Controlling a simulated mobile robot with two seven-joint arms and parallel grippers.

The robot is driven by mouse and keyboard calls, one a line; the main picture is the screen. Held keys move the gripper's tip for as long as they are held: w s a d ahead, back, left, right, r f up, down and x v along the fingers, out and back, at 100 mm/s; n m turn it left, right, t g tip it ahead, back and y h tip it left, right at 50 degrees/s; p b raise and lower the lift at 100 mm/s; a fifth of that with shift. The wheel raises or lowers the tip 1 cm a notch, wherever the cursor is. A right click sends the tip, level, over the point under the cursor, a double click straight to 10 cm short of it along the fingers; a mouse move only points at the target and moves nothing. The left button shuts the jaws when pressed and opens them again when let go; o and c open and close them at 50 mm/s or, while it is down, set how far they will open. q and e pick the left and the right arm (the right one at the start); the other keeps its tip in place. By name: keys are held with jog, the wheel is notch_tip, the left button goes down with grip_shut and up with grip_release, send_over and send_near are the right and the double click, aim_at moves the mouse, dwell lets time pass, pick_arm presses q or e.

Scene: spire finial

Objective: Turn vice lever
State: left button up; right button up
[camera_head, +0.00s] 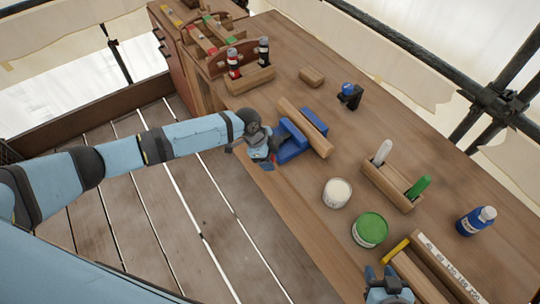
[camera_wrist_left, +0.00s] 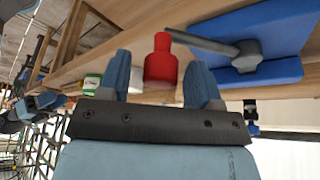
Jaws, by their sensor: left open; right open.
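The blue vice (camera_head: 292,145) stands at the table's near edge with a wooden piece (camera_head: 305,127) between its jaws. In the left wrist view, the vice (camera_wrist_left: 255,28) carries a grey lever (camera_wrist_left: 200,41) that runs from a hub to a red knob (camera_wrist_left: 160,62). My left gripper (camera_head: 268,162) is at the front of the vice. In its wrist view the open fingers (camera_wrist_left: 162,82) stand on either side of the red knob; contact cannot be told. My right gripper (camera_head: 388,282) is open at the bottom of the head view, away from the vice.
A cream-topped can (camera_head: 336,193) and a green-topped can (camera_head: 370,230) stand right of the vice. A rack with bottles (camera_head: 250,78) is behind left.

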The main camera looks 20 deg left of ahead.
pick_arm(q)
grip_shut()
